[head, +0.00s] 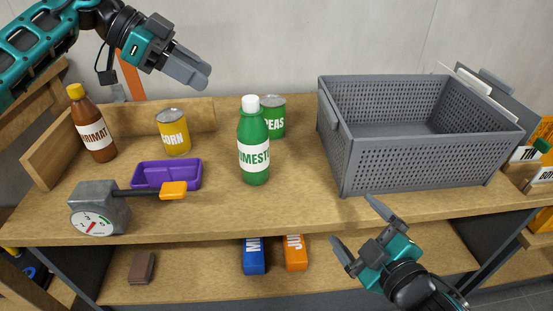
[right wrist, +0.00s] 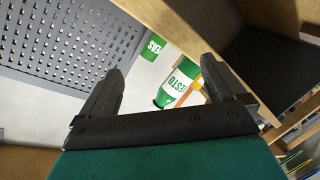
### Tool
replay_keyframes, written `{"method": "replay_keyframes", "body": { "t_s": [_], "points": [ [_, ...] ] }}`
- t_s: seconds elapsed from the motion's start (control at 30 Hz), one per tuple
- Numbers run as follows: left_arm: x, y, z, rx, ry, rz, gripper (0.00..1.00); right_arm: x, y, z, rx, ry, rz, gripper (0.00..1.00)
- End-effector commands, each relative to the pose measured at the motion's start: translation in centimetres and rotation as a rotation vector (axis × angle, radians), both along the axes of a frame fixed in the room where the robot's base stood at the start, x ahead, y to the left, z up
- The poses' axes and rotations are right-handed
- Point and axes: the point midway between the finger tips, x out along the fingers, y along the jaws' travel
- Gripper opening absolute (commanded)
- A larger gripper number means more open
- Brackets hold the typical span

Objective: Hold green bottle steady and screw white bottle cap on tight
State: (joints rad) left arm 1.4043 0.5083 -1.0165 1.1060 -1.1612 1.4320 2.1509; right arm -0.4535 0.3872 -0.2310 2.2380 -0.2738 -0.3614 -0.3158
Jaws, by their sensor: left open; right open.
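The green bottle (head: 253,155) stands upright on the wooden shelf in the middle of the head view. The white bottle cap (head: 251,105) sits on top of its neck; how tight it is cannot be seen. The bottle also shows upside down in the right wrist view (right wrist: 180,83), between my fingers in the picture but farther off. My left gripper (head: 201,79) is open and empty, up and to the left of the bottle. My right gripper (head: 353,222) is open and empty, in front of the shelf edge, right of and lower than the bottle. Neither touches it.
A green peas can (head: 272,118) stands close behind the bottle. A grey perforated crate (head: 425,165) fills the right. A yellow corn can (head: 173,133), purple tray (head: 167,185), brown bottle (head: 93,130) and dial scale (head: 98,210) stand left. Shelf in front of the bottle is clear.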

Motion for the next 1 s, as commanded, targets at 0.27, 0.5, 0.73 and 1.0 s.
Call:
{"method": "replay_keyframes", "body": {
  "t_s": [0.27,0.5,0.73,1.0],
  "points": [
    [0.0,0.0,0.0,-0.001,-0.001,-0.001,0.43,4.5,3.7,6.3,-0.421,-0.438,0.106,0.97],
    [0.0,0.0,0.0,-0.002,-0.001,-0.001,0.43,7.4,6.7,8.0,-0.946,-0.758,0.186,0.97],
    [0.0,0.0,0.0,-0.002,-0.001,-0.001,0.43,9.9,10.2,7.4,-1.460,-1.011,0.304,0.97],
    [0.0,0.0,0.0,-0.002,-0.001,-0.001,0.43,12.3,12.5,5.3,-1.894,-1.180,0.446,0.97]
  ]
}}
